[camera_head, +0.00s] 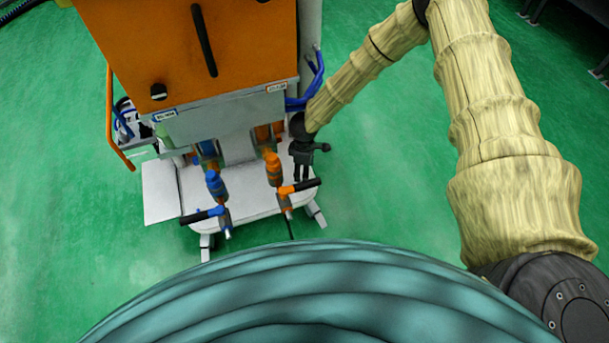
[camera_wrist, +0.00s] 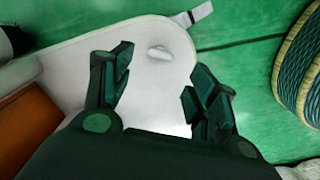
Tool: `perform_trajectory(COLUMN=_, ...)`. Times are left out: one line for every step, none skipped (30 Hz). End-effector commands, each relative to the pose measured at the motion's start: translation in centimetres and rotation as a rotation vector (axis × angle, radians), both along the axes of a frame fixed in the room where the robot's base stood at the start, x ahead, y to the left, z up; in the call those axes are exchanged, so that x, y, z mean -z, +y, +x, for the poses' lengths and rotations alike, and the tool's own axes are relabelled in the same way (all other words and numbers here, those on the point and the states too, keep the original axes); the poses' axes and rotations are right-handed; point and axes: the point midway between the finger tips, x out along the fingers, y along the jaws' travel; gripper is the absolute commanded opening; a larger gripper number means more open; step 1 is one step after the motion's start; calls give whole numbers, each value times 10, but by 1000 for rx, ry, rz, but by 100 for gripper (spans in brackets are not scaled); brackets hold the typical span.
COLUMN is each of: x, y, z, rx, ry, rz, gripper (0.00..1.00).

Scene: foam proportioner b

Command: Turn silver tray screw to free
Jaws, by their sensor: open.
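The white tray (camera_head: 250,204) is the low base of the orange and white machine. It also shows in the wrist view (camera_wrist: 75,65), where a small pale, silver-looking screw (camera_wrist: 159,54) stands up near its rounded corner. My gripper (camera_wrist: 158,72) is open, its dark fingers spread apart. The screw appears just beyond the gap between the fingertips, apart from both. In the head view my gripper (camera_head: 302,174) points down over the right side of the tray; I cannot make out the screw there.
The orange cabinet (camera_head: 190,45) rises behind. Blue hoses (camera_head: 309,88) hang close to my arm. Green floor (camera_head: 385,170) is open to the right.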

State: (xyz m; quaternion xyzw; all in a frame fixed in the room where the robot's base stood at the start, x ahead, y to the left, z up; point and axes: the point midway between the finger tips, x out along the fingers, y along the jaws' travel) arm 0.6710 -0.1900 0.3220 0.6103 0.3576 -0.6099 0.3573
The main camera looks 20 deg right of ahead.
Motion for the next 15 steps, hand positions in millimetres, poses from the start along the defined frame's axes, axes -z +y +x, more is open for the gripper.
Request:
perform_trajectory(x=-9, y=0, z=1, rx=1, ry=-1, rz=0, gripper=59)
perform_trajectory(x=-14, y=-1, z=1, rx=1, ry=-2, rz=0, gripper=59)
perform_trajectory(x=-19, y=-1, z=1, rx=0, ry=-1, rz=0, gripper=59)
perform_trajectory(x=-23, y=-1, z=1, rx=1, ry=-1, rz=0, gripper=59)
perform_trajectory(x=-27, y=-1, z=1, rx=1, ry=-1, rz=0, gripper=59)
perform_trajectory(x=-31, y=-1, z=1, rx=1, ry=-1, rz=0, gripper=59)
perform_trajectory(x=-35, y=0, z=1, rx=1, ry=-1, rz=0, gripper=59)
perform_trajectory(x=-37, y=0, z=1, rx=1, ry=-1, rz=0, gripper=59)
perform_trajectory(x=-40, y=0, z=0, rx=1, ry=0, rz=0, gripper=59)
perform_trajectory(x=-41, y=0, z=0, rx=0, ry=0, rz=0, gripper=59)
perform_trajectory(x=-43, y=0, z=0, rx=0, ry=0, rz=0, gripper=59)
perform_trajectory(x=-44, y=0, z=0, rx=0, ry=0, rz=0, gripper=59)
perform_trajectory(x=-45, y=-1, z=0, rx=0, ry=0, rz=-1, gripper=59)
perform_trajectory(x=-46, y=-1, z=0, rx=0, ry=0, rz=-1, gripper=59)
perform_trajectory(x=-46, y=-1, z=0, rx=0, ry=0, rz=-1, gripper=59)
